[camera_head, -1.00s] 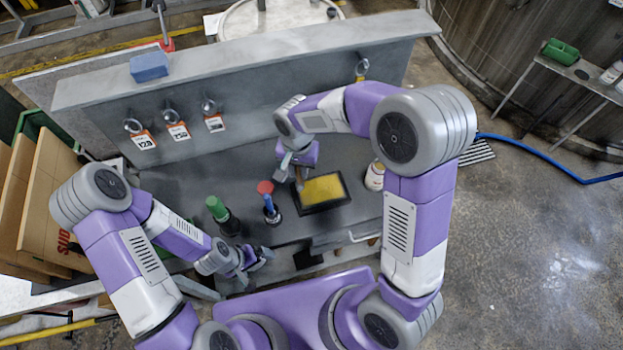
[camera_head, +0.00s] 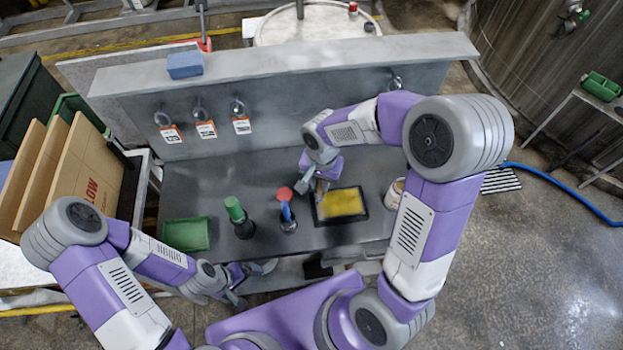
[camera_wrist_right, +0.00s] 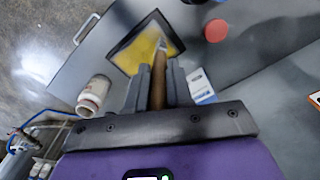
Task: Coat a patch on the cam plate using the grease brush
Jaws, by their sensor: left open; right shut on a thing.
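A flat plate with a yellow face and a dark border (camera_head: 341,205) lies on the grey bench; it seems to be the cam plate. It also shows in the right wrist view (camera_wrist_right: 136,52). My right gripper (camera_head: 312,186) is shut on the brown handle of the grease brush (camera_wrist_right: 158,88). The brush tip is over the plate's yellow face, near its edge; I cannot tell whether it touches. A whitish jar (camera_head: 395,193) stands right of the plate, partly hidden by my arm; it shows more fully in the right wrist view (camera_wrist_right: 94,93). My left gripper (camera_head: 252,280) is open and empty at the bench's front.
A red-topped blue item (camera_head: 286,208), a green-topped dark bottle (camera_head: 239,217) and a green tray (camera_head: 186,234) stand left of the plate. A back panel (camera_head: 290,98) carries hooks with tags and a blue block (camera_head: 185,65). Cardboard (camera_head: 88,175) is at the left.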

